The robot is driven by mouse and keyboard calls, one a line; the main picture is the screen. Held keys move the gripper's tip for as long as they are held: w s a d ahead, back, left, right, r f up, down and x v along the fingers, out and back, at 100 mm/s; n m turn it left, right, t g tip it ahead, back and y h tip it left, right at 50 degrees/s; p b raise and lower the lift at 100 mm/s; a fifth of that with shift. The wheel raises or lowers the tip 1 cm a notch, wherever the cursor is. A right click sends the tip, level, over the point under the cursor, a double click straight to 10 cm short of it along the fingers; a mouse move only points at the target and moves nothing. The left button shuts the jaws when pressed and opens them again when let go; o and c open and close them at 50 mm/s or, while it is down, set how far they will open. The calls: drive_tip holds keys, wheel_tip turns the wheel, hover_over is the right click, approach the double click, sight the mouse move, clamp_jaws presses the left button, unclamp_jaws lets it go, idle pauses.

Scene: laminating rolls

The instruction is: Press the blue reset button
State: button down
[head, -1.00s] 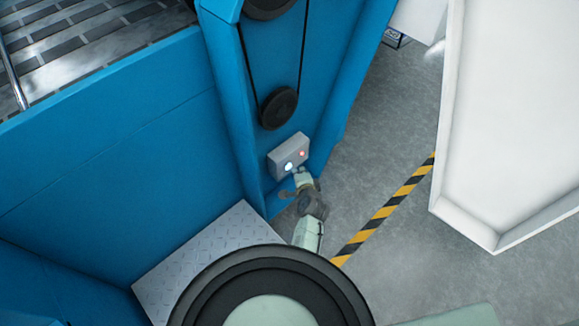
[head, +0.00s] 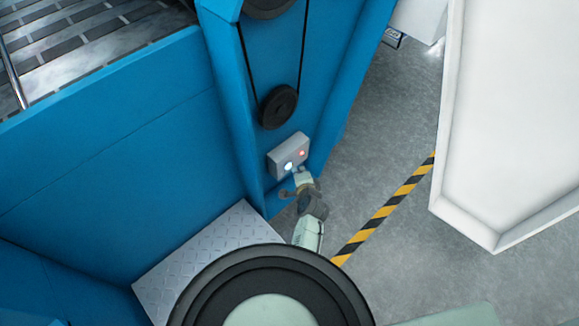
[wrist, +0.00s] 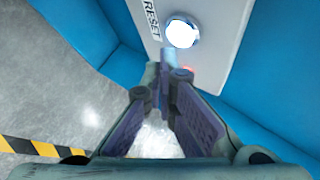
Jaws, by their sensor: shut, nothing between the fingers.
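The reset button (head: 289,166) is a round light on the grey control box (head: 283,154). In the wrist view the button (wrist: 182,32) glows almost white with a bluish rim, beside the printed label RESET (wrist: 152,20). My gripper (head: 298,171) is at the lower edge of the box, close to the button. In the wrist view my gripper (wrist: 168,62) is shut and empty, its tips just below the button in the picture. I cannot tell whether they touch the box. The button's face is uncovered there.
A red light (head: 302,152) sits on the same box, partly hidden by my fingers in the wrist view. Blue machine panels (head: 130,140) flank the box. A black pulley (head: 279,107) is above it. A white cabinet (head: 510,110) stands right, past striped floor tape (head: 385,212).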

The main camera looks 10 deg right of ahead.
idle(0.3)
drive_tip(key=shift+w+a, duration=0.25)
drive_tip(key=shift+w, duration=0.1)
drive_tip(key=shift+w+a+p, duration=0.25)
drive_tip(key=shift+w+p, duration=0.1)
drive_tip(key=shift+p, duration=0.05)
idle(0.6)
idle(0.4)
drive_tip(key=shift+s+d, duration=0.5)
drive_tip(key=shift+s, duration=0.25)
drive_tip(key=shift+s+d+b, duration=0.2)
drive_tip(key=shift+s+d, duration=0.5)
drive_tip(key=shift+s, duration=0.35)
drive_tip(key=shift+s+d+b, duration=0.2)
drive_tip(key=shift+s+d, duration=0.5)
drive_tip(key=shift+s, duration=0.3)
